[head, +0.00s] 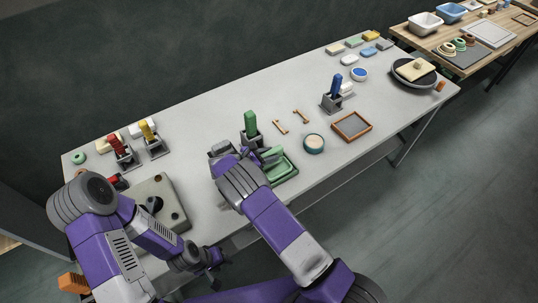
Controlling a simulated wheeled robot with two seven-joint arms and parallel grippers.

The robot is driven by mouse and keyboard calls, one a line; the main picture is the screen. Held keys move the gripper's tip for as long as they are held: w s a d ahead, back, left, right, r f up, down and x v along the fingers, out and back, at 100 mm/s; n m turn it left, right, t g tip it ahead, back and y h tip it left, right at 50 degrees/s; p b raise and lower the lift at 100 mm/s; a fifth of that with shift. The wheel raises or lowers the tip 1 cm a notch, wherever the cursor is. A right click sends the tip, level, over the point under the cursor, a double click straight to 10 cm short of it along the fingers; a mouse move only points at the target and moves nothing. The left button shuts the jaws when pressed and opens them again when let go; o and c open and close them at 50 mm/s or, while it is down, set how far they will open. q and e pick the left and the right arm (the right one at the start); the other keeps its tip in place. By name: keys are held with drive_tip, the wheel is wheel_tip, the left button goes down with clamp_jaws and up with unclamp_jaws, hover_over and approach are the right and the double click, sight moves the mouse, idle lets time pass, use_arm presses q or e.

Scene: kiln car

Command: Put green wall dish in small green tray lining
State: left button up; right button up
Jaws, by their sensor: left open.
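A small green tray (286,171) lies on the grey table, partly hidden by my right arm. My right gripper (262,157) is at the tray's upper left edge. A small green piece (272,152) shows at its fingers, over the tray; I cannot tell whether it is gripped or which part of it is the wall dish. Another green piece (250,123) stands upright in a grey holder just behind my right gripper. My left gripper (210,276) is open and low in front of the table, away from the green things.
Red (117,145) and yellow (149,130) pieces stand in holders at the left. The table's front edge is close.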

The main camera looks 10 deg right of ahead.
drive_tip(key=o, duration=0.3)
drive_tip(key=shift+r, duration=0.1)
drive_tip(key=shift+r+p, duration=0.25)
drive_tip(key=shift+p, duration=0.05)
drive_tip(key=v, duration=1.2)
drive_tip(key=shift+f, duration=0.2)
drive_tip(key=shift+r, duration=0.1)
